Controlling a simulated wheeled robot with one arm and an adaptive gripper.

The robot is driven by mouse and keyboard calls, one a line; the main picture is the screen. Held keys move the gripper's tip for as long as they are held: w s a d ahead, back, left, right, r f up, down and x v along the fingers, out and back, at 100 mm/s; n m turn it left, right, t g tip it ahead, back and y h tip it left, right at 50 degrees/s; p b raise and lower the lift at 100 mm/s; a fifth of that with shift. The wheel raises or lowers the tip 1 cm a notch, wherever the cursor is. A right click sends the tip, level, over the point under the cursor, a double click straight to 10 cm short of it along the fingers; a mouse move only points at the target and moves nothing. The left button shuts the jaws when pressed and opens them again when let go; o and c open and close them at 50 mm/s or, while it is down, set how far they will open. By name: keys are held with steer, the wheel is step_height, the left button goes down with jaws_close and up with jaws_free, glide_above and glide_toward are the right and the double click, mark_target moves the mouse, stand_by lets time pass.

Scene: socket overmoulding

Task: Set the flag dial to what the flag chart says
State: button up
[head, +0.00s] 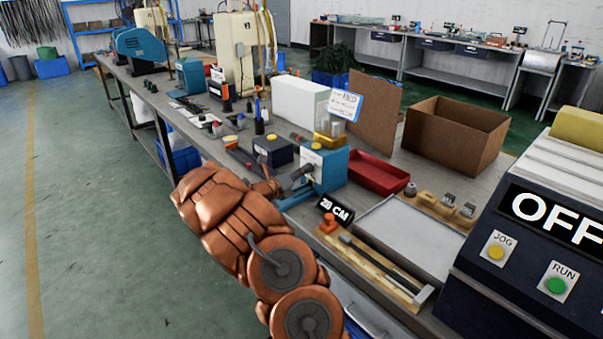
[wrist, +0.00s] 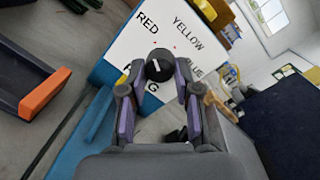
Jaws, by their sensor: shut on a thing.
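The flag dial (wrist: 158,67) is a black round knob with a short white mark, on a white panel (wrist: 140,48) printed RED at upper left and YELLOW at upper right. Two lower labels are partly covered by my fingers. I cannot tell surely which label the mark points to. My gripper (wrist: 159,82) has its purple-padded fingers closed on the knob's sides. In the head view my gripper (head: 293,178) reaches the left face of a blue box (head: 333,168), and the dial is hidden there. A white card with blue edging (head: 344,103) stands behind; its top line seems to include RED, the rest is too small.
A black box with a yellow button (head: 272,149) stands left of the blue box. A cardboard box (head: 453,137) stands farther right. The floor left of the bench is clear.

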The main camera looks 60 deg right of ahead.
jaws_close()
